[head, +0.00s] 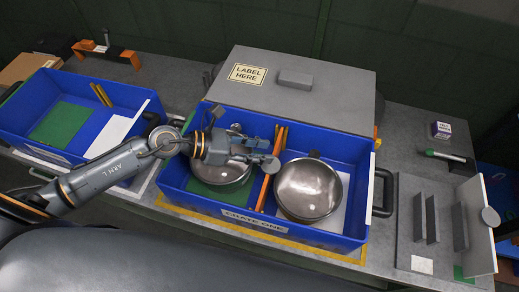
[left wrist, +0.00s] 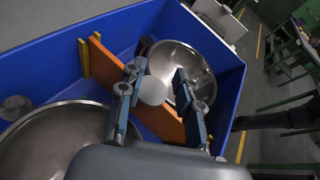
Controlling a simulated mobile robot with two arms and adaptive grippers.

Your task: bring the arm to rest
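My left arm (head: 105,172) reaches in from the left. Its gripper (head: 256,148) is over the blue crate (head: 290,233) labelled CRATE ONE, above the left metal pan and beside the orange divider. In the left wrist view the left gripper (left wrist: 158,76) has its two fingers spread apart. A pale round disc (left wrist: 152,91) shows between them; I cannot tell its depth or whether it touches. The left pan (head: 222,171) is partly hidden by the gripper. The right pan (head: 308,189) lies clear in the other compartment. My right gripper is not in view.
Another blue crate (head: 24,132) with a green mat stands at the left. A grey box (head: 330,92) labelled LABEL HERE stands behind the middle crate. A stand with upright grey plates (head: 432,218) is at the right. Orange dividers (head: 272,168) rise inside the middle crate.

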